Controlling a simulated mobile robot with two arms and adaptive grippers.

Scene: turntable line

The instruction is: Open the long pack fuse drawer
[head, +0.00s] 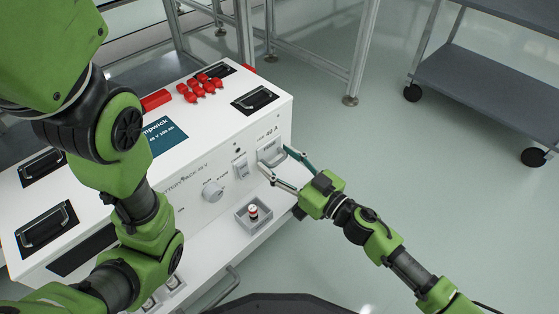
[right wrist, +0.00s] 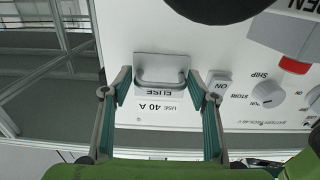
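The fuse drawer (head: 270,150) is in the front face of the long white battery pack (head: 170,200), near its right end. In the right wrist view its grey front plate (right wrist: 160,62) and bar handle (right wrist: 160,84) show upside down beside the words "FUSE" and "USE 40 A". The plate looks flush with the pack. My right gripper (head: 275,159) is open, its two teal-padded fingers (right wrist: 158,84) one on each side of the handle, with gaps left and right. My left arm crosses the head view at the left; its gripper is not in view.
A rocker switch (head: 240,168) and a round knob (head: 213,191) sit left of the drawer. A small grey tray (head: 241,222) with a red-and-white cylinder (head: 253,211) stands on the white ledge below. A dark shelf cart (head: 490,88) stands at the back right.

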